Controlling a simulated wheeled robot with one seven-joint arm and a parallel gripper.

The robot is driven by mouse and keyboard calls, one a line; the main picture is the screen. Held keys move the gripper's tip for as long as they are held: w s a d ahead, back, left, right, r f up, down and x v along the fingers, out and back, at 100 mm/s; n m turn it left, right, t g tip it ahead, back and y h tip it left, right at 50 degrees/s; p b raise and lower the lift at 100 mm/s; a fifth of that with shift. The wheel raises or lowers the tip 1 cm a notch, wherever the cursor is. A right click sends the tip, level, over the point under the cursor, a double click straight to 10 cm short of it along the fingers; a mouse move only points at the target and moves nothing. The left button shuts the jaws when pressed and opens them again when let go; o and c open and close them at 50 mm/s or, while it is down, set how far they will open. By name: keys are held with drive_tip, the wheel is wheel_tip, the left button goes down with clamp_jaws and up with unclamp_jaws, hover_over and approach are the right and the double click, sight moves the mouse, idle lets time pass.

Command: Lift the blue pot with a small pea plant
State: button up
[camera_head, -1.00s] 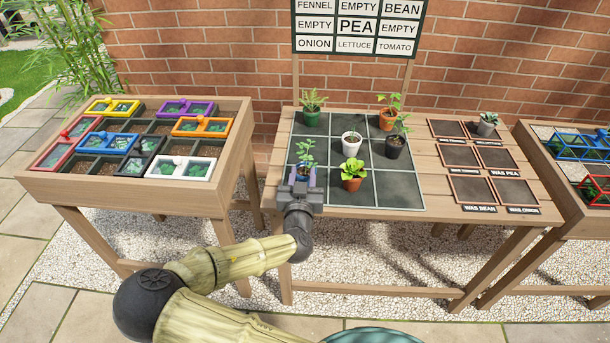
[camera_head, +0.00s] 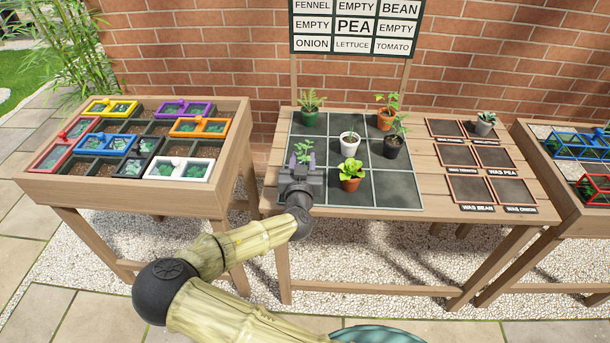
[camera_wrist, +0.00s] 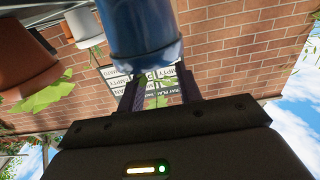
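The blue pot (camera_wrist: 142,32) fills the top middle of the wrist view, which is upside down. A few leaves of its small plant (camera_wrist: 158,99) show just below its rim there. I see no firm contact.
A lettuce in an orange pot (camera_head: 350,183) stands close to the right. A white pot (camera_head: 349,146) is behind it, and several other pots stand on the gridded mat (camera_head: 390,190). A planter box (camera_head: 120,190) is left; a label board (camera_head: 357,26) rises behind.

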drive_tip(key=shift+d, duration=0.15)
clamp_jaws()
drive_tip(key=shift+r, duration=0.1)
wheel_tip(320, 180, up, 10)
drive_tip(key=shift+f+p, duration=0.1)
drive_tip(key=shift+p, duration=0.3)
idle(0.6)
